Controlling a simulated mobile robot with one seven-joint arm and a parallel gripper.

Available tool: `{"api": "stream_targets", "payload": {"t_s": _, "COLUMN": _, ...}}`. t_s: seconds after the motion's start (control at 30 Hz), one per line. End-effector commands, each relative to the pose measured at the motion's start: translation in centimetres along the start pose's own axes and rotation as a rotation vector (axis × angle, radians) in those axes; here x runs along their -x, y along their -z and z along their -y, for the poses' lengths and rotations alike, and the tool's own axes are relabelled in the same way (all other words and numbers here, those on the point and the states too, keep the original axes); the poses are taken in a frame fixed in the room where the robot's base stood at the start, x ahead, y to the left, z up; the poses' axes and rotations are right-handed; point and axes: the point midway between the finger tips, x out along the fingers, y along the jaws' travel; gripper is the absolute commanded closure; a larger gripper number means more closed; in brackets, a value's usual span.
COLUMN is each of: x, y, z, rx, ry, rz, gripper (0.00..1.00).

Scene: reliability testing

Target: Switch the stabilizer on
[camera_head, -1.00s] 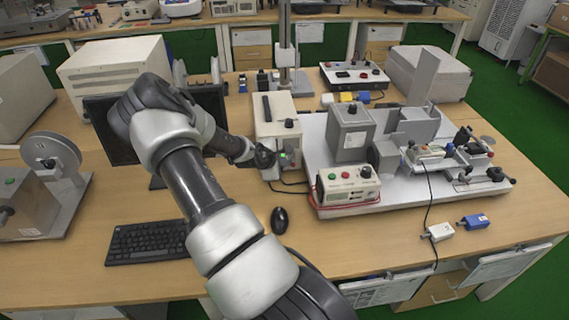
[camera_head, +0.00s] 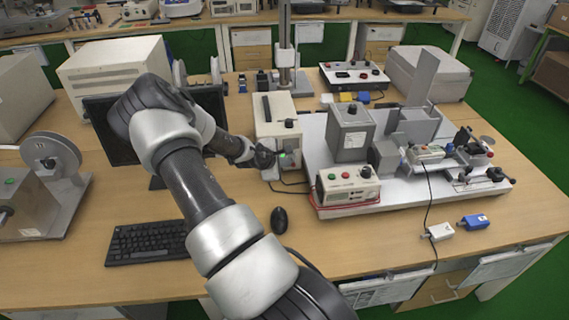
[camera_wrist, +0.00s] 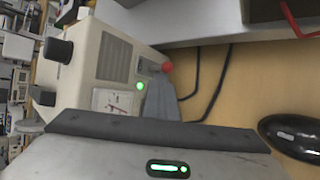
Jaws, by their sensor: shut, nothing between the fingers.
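In the wrist view the box (camera_wrist: 105,50) shows a small meter (camera_wrist: 110,102), a lit green lamp (camera_wrist: 140,86) and a red-tipped toggle lever (camera_wrist: 165,66). My gripper (camera_head: 268,158) is at the lower front of the box. In the wrist view my gripper (camera_wrist: 160,98) is shut and empty, its grey tip just below the lever. Whether it touches the lever I cannot tell.
A black mouse (camera_head: 279,220) and a keyboard (camera_head: 150,242) lie in front. A monitor (camera_head: 100,125) stands behind my arm. A small box with coloured buttons (camera_head: 348,184) sits on the platform (camera_head: 400,197) at right. Black cables run beside the cream box.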

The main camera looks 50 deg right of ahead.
Motion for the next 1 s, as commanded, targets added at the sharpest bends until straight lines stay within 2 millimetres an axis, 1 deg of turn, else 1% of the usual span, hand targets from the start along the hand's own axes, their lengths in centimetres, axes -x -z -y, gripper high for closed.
{"api": "stream_targets", "payload": {"t_s": 0.03, "x": -0.1, "y": -0.7, "z": -0.3, "rx": -0.005, "ry": -0.005, "rz": 0.01, "gripper": 1.0}}
{"api": "stream_targets", "payload": {"t_s": 0.17, "x": 0.0, "y": -0.8, "z": -0.4, "rx": -0.005, "ry": -0.006, "rz": 0.01, "gripper": 1.0}}
{"api": "stream_targets", "payload": {"t_s": 0.5, "x": 0.9, "y": -1.2, "z": -1.2, "rx": -0.005, "ry": -0.003, "rz": 0.01, "gripper": 1.0}}
{"api": "stream_targets", "payload": {"t_s": 0.87, "x": 1.1, "y": -1.4, "z": -1.1, "rx": -0.005, "ry": 0.001, "rz": 0.011, "gripper": 1.0}}
{"api": "stream_targets", "payload": {"t_s": 0.97, "x": 1.8, "y": -1.3, "z": -1.1, "rx": -0.003, "ry": 0.001, "rz": 0.011, "gripper": 1.0}}
{"api": "stream_targets", "payload": {"t_s": 1.0, "x": 2.3, "y": -1.2, "z": -1.1, "rx": -0.002, "ry": 0.001, "rz": 0.01, "gripper": 1.0}}
